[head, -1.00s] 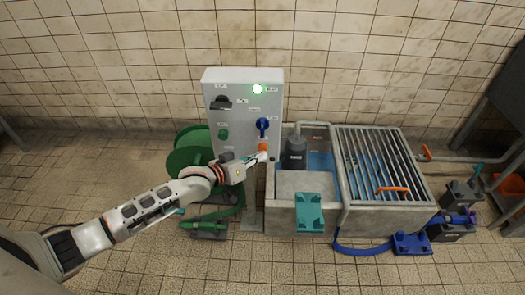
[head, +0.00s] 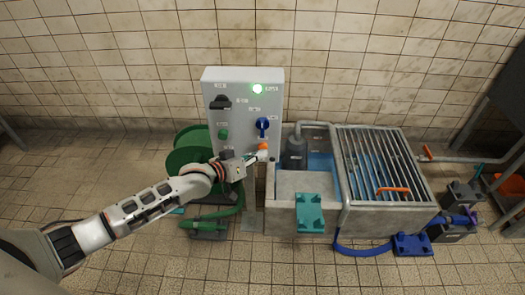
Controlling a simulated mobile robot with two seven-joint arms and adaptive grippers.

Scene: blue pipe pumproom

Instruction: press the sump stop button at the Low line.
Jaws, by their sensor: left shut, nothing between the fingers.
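The grey control box (head: 244,112) stands against the tiled wall. An orange button (head: 263,146) sits low on its front, at the right; its label is too small to read. My left gripper (head: 258,157) is shut and empty, with its tips just below the orange button; I cannot tell whether they touch it. The concrete sump (head: 298,182) stands right of the box, with blue water (head: 320,162) and a dark pump (head: 294,153) in it. I cannot make out a Low line. My right gripper is not in view.
A green hose reel (head: 187,155) stands behind my left arm. A metal grating (head: 377,160) covers the sump's right part.

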